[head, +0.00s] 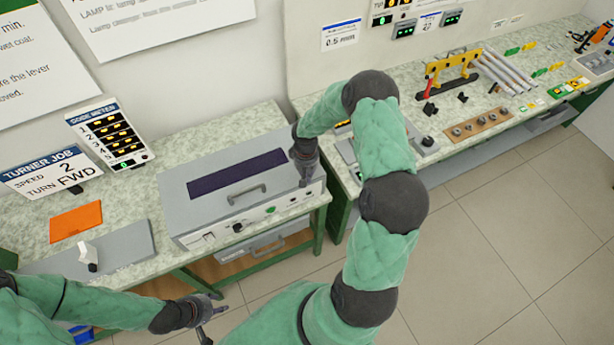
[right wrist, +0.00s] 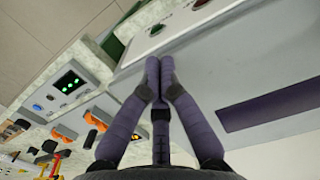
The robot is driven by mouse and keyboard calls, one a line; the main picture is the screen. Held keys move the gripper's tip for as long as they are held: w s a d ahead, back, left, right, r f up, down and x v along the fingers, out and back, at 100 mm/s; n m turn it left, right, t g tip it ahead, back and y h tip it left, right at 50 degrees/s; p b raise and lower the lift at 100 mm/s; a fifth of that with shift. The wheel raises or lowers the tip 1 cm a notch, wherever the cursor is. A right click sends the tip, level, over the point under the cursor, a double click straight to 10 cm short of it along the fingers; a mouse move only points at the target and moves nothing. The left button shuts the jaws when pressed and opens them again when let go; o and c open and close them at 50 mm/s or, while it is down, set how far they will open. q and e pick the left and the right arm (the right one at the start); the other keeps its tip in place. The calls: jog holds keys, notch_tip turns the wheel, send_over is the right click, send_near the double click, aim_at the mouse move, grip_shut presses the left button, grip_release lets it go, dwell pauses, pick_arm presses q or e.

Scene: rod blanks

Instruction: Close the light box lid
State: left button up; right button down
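The light box (head: 205,238) is a grey box on the left bench, with buttons and a green light on its front. My right gripper (head: 304,180) is at the lid's right end. In the right wrist view its fingers (right wrist: 160,65) meet at the tips over the grey lid surface (right wrist: 205,75), with nothing between them; contact is unclear. My left gripper (head: 217,322) is open and empty, low in front of the bench.
An orange plate (head: 76,222) and a grey slab (head: 125,247) with a white lever lie left of the box. A code meter (head: 110,137) stands behind. The right bench holds rods (head: 505,72) on a rack and a wooden block (head: 481,126). The floor in front is clear.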

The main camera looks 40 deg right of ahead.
jog(key=shift+s+f+b, duration=0.15)
jog(key=shift+f+b, duration=0.3)
jog(key=shift+f, duration=0.25)
jog(key=shift+s+a, duration=0.15)
pick_arm(q)
jog(key=shift+s+f, duration=0.1)
jog(key=shift+f, duration=0.6)
pick_arm(e)
jog(key=shift+f, duration=0.1)
jog(key=r+p, duration=0.1)
jog(key=r, duration=0.2)
jog(key=r+p, duration=0.1)
jog(key=r, duration=0.1)
jog(key=shift+w+r+p, duration=0.2)
jog(key=shift+w+p, duration=0.1)
jog(key=shift+p, duration=0.05)
pick_arm(q)
jog(key=shift+s+r+b, duration=0.4)
jog(key=shift+r+b, duration=0.15)
jog(key=shift+r, duration=0.15)
pick_arm(e)
notch_tip(320, 180, up, 9)
jog(key=shift+r, duration=0.15)
